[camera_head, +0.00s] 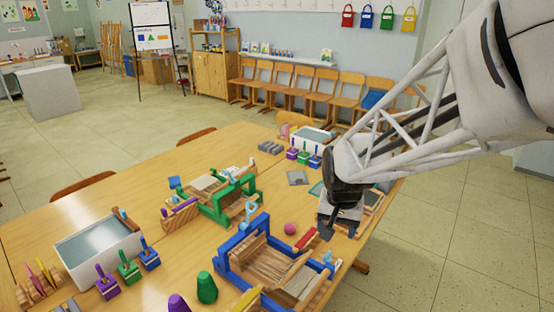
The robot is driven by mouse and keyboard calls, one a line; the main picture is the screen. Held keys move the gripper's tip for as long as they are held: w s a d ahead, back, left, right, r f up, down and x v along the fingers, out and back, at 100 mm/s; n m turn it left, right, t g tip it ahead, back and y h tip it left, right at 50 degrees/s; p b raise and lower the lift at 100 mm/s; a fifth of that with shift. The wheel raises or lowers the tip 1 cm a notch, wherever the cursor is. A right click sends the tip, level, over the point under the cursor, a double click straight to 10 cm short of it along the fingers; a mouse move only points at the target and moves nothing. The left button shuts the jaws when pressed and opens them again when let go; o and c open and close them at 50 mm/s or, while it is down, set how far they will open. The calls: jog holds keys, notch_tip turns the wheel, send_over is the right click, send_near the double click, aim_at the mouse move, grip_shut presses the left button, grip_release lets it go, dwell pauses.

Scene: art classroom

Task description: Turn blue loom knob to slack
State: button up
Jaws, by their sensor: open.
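The blue loom (229,258) stands on the near part of the wooden table, with a blue frame and pale wooden parts. A light blue knob-like piece (250,211) rises at its far side, and a smaller light blue piece (328,257) sits at its right end. I cannot tell which of them is the tension knob, or its setting. My gripper (339,231) is open, pointing down just beyond the loom's right end, close to the smaller piece and apparently not touching it. The space between its fingers is hard to see.
A green loom (219,207) stands behind the blue one. A red block (305,239) and a pink ball (290,228) lie near my gripper. A white tray (73,270) and several purple, green and blue handled tools are at left. Chairs (290,88) line the wall.

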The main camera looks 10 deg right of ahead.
jog(key=shift+s+a+r+n, duration=0.15)
jog(key=shift+s+r, duration=0.25)
jog(key=shift+s, duration=0.1)
jog(key=shift+s+a+r+n, duration=0.1)
jog(key=shift+s+r+n, duration=0.05)
jog(key=shift+s+r, duration=0.3)
jog(key=shift+f, duration=0.1)
jog(key=c, duration=0.3)
jog(key=shift+c, duration=1.1)
jog(key=w+d+f+m+g+y, duration=0.1)
jog(key=w+d+f+m+g, duration=0.1)
jog(key=w+f, duration=0.6)
jog(key=w+d+f+m+g+y, duration=0.2)
jog(key=w+d+f, duration=0.3)
jog(key=w+f, duration=0.4)
jog(key=shift+f+m, duration=0.4)
jog(key=shift+f, duration=0.5)
jog(key=shift+w, duration=0.1)
